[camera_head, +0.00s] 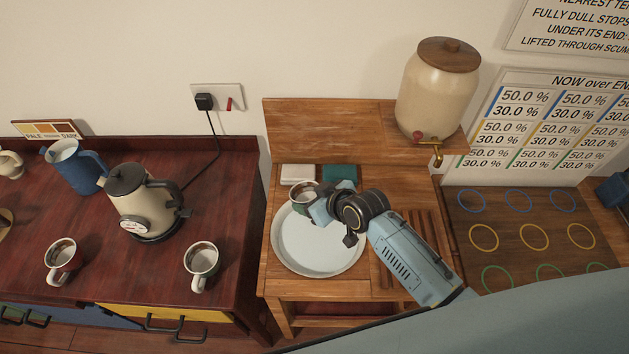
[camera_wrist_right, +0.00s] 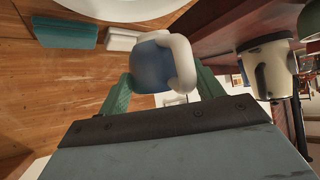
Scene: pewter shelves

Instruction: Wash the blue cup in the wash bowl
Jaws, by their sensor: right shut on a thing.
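The blue cup (camera_wrist_right: 150,68), with a white handle, is between the green fingers of my right gripper (camera_wrist_right: 160,92) in the wrist view. In the head view the cup (camera_head: 301,194) shows its open top with a brown-stained inside. It is above the back left rim of the wash bowl (camera_head: 320,255), a wide white round basin on the wooden stand. My right gripper (camera_head: 316,205) is shut on the cup; its fingertips are partly hidden there. Whether the cup touches the bowl is not clear. My left gripper is out of view.
Behind the bowl lie a white block (camera_head: 298,174) and a teal block (camera_head: 340,174). A dispenser (camera_head: 437,90) with a brass tap stands at back right. On the left counter are a kettle (camera_head: 140,205), a blue jug (camera_head: 75,167) and two cups (camera_head: 202,262) (camera_head: 61,256).

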